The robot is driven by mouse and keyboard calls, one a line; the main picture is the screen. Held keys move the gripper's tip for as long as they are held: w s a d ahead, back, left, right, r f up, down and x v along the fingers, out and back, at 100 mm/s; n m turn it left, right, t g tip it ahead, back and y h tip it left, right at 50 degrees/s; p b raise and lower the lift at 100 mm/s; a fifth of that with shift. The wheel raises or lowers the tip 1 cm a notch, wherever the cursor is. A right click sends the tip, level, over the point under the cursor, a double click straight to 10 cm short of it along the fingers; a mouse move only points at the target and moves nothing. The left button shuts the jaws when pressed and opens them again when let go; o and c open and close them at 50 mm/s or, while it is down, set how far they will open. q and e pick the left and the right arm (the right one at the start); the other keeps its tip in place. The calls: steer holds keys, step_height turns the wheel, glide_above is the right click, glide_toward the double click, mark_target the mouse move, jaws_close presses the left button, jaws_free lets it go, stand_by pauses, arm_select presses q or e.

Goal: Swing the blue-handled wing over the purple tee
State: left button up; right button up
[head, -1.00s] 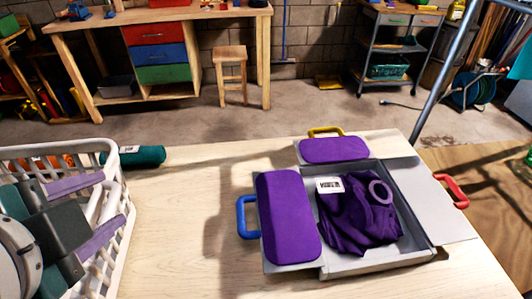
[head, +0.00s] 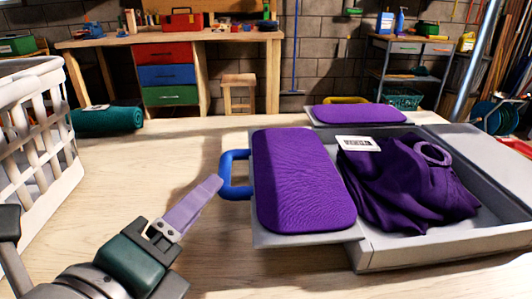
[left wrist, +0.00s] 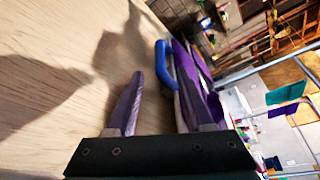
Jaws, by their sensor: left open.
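The blue-handled wing (head: 302,180) is a flat panel with a purple pad, lying folded out on the left side of a grey tray (head: 440,248). Its blue handle (head: 227,178) sticks out to the left, and it also shows in the left wrist view (left wrist: 162,66). The purple tee (head: 405,185) lies crumpled in the tray, with a white label and its collar ring on top. My left gripper (head: 212,186) is open and empty, its fingertips just left of the blue handle. Whether they touch it I cannot tell. My right gripper is out of view.
A white laundry basket (head: 38,140) stands at the left. A rolled green towel (head: 108,119) lies behind it. A second purple-padded wing (head: 360,113) with a yellow handle lies at the tray's far side. The wooden table (head: 190,150) is bare between basket and wing.

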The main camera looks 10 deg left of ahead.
mark_target(224, 169)
arm_select(q)
steer(key=b+x, duration=0.1)
steer(key=x, duration=0.7)
steer(key=shift+w+f, duration=0.1)
steer(key=shift+w, duration=0.3)
jaws_close()
stand_by(0.9)
